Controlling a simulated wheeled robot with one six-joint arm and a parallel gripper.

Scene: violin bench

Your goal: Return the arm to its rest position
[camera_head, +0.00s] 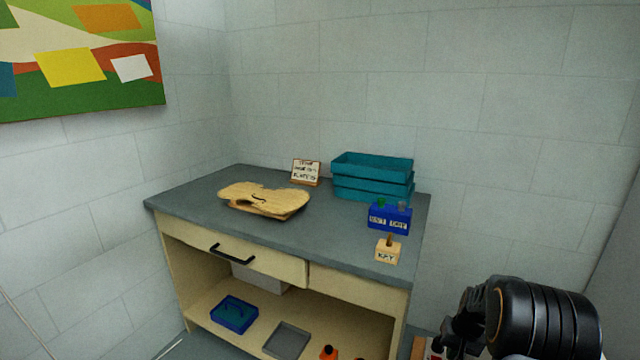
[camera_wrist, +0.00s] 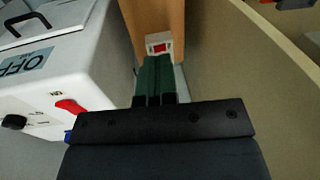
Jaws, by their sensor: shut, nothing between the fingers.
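My arm shows as a black, ribbed shape at the lower right in the head view, to the right of the bench (camera_head: 345,228). In the wrist view my gripper (camera_wrist: 157,62) points away from the camera. Its two dark green fingers lie together, shut with nothing between them. The fingertips are close in the picture to a small white plate with a red part (camera_wrist: 158,43) by a brown wooden panel (camera_wrist: 155,12). I cannot tell whether they touch it.
A white machine (camera_wrist: 85,70) marked OFF, with a red lever (camera_wrist: 72,108), stands left of my gripper. A beige curved wall (camera_wrist: 235,60) is at right.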

